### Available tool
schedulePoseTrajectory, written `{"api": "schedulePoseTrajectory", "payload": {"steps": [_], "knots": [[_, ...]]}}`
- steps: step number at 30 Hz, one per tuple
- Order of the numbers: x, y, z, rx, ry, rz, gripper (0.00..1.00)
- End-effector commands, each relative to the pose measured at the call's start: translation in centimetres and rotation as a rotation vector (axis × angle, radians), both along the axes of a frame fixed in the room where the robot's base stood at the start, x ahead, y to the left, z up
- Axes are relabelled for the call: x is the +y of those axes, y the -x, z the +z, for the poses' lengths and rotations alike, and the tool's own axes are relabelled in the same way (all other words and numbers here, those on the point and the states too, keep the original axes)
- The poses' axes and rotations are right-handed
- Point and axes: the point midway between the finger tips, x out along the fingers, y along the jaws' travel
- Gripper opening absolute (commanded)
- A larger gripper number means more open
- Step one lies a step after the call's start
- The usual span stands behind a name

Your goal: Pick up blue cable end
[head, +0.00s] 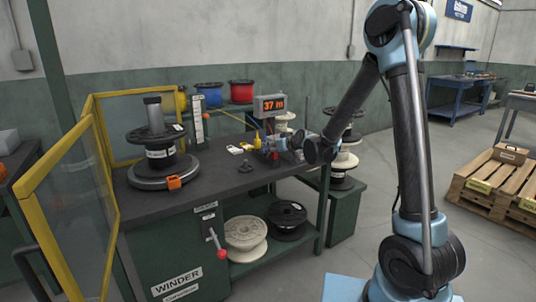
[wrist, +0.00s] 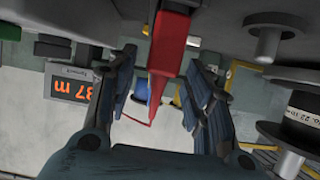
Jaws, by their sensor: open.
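My gripper (wrist: 160,75) is open in the wrist view, with one dark finger on each side and a wide gap between. In the head view, my gripper (head: 282,144) is low over the bench's right end, by the meter display. A red tapered part (wrist: 163,50) shows between the fingers, apart from both, with a thin red loop below it. A small blue patch (wrist: 150,100) shows behind the red part. I cannot tell whether it is the blue cable end or a spool in the background. No blue cable end can be made out for certain in the head view.
The meter display (head: 269,105) reads 37 m and stands close behind my gripper. A black spool (head: 155,140) stands on the winder at left, beside a yellow-framed guard (head: 75,160). Blue (head: 209,94) and red (head: 241,91) spools sit behind.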

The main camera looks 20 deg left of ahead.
Motion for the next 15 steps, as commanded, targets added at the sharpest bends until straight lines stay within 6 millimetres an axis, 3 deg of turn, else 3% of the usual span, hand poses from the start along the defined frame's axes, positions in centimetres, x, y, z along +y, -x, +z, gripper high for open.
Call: {"api": "schedulePoseTrajectory", "payload": {"steps": [15], "knots": [[2.2,-2.1,-1.0,-0.001,0.001,0.000,0.47]]}}
